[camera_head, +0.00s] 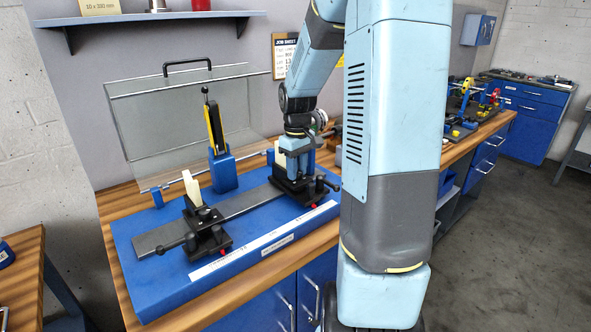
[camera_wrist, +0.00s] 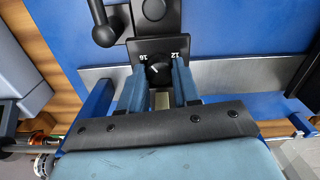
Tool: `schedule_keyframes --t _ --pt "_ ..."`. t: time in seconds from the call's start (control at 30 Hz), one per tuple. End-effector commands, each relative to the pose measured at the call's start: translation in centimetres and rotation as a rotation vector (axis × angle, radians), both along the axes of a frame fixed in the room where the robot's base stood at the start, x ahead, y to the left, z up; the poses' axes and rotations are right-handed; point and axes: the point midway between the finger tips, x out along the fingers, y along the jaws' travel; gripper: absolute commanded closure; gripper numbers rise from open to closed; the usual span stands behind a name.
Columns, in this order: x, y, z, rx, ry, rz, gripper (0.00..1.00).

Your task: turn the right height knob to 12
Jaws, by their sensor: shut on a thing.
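The right support (camera_head: 306,190) stands on the blue balancing bench, and my gripper (camera_head: 294,158) reaches down over it from above. In the wrist view the black height knob (camera_wrist: 158,71) sits between the two blue fingers of my gripper (camera_wrist: 159,82), which are shut on its sides. A white pointer line shows on the knob. The dial plate (camera_wrist: 157,51) behind it reads 16 at the left and 12 at the right, both upside down in this view. The pointer's exact reading is too small to tell. In the head view the knob is hidden by my gripper.
The left support (camera_head: 205,232) stands on the same grey rail (camera_head: 240,203). A blue post with a yellow and black lever (camera_head: 216,130) rises behind the rail. A raised clear guard (camera_head: 190,120) stands at the back. A black ball-ended handle (camera_wrist: 104,35) is close to the knob.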

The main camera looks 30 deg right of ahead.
Motion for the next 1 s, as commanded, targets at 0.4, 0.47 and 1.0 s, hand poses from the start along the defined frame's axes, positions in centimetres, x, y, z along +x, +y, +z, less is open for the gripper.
schedule_keyframes --t 0.4,0.47,1.0 --pt "-0.23 -0.03 -0.13 0.0 0.006 -0.142 0.99" --pt "-0.23 -0.02 -0.13 0.0 0.007 -0.158 0.99" --pt "-0.21 0.0 -0.14 0.0 0.006 -0.19 0.99"
